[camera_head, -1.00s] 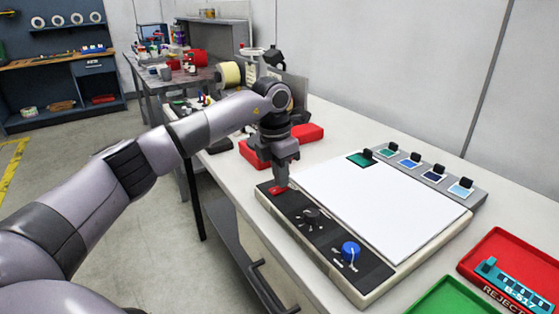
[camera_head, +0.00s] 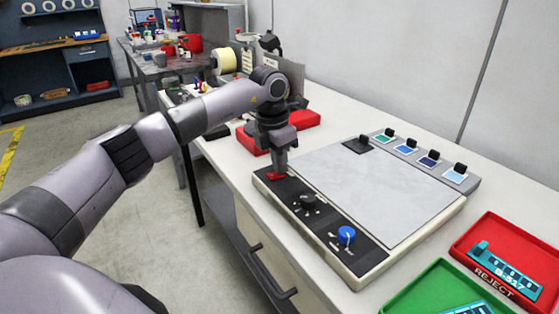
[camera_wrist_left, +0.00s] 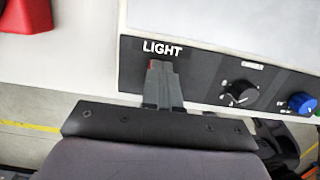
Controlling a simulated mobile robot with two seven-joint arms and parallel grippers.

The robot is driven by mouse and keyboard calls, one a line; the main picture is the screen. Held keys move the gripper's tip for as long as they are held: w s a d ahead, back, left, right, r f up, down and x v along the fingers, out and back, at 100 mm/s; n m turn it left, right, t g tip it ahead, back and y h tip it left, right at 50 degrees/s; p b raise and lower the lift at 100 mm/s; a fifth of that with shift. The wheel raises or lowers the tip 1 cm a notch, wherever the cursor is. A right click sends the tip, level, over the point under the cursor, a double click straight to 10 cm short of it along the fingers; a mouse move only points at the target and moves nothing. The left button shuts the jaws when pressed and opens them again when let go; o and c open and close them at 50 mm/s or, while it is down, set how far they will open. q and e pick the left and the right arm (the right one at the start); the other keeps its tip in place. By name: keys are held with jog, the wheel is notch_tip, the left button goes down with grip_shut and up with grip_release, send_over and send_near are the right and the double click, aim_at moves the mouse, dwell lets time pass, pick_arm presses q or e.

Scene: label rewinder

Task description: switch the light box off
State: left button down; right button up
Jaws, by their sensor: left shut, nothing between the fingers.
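The light box (camera_head: 378,198) lies on the bench, its large panel a dull grey and not glowing. Its dark control strip (camera_head: 325,220) runs along the near left edge. A red rocker switch (camera_head: 274,177) sits at the strip's far end; in the left wrist view only a sliver of it (camera_wrist_left: 152,65) shows beside the word LIGHT. My left gripper (camera_head: 279,172) is shut, pointing down, with its tips at the switch. They appear to touch it and partly hide it. My right gripper is not in view.
A black knob (camera_head: 307,202) and a blue knob (camera_head: 346,235) are on the same strip. Colour samples with black clips (camera_head: 406,146) line the box's far edge. A red REJECT tray (camera_head: 530,246) and a green tray (camera_head: 430,285) are at the right. Red blocks (camera_head: 305,119) lie behind the gripper.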

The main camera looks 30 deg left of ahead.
aim_at(273, 176)
pick_arm(q)
jog(key=shift+s+a+f, duration=0.15)
jog(key=shift+s+f, duration=0.1)
jog(key=shift+s, duration=0.2)
jog(key=shift+s+a+f, duration=0.1)
jog(key=shift+s+f, duration=0.1)
jog(key=shift+s, duration=0.2)
jog(key=shift+r+p, duration=0.25)
jog(key=shift+p, duration=0.1)
notch_tip(273, 176, up, 5)
jog(key=p, duration=0.4)
jog(key=shift+s, duration=0.1)
notch_tip(273, 176, up, 9)
jog(key=s+b, duration=0.1)
jog(key=b, duration=0.1)
jog(key=shift+a, duration=0.2)
jog(key=shift+r, duration=0.1)
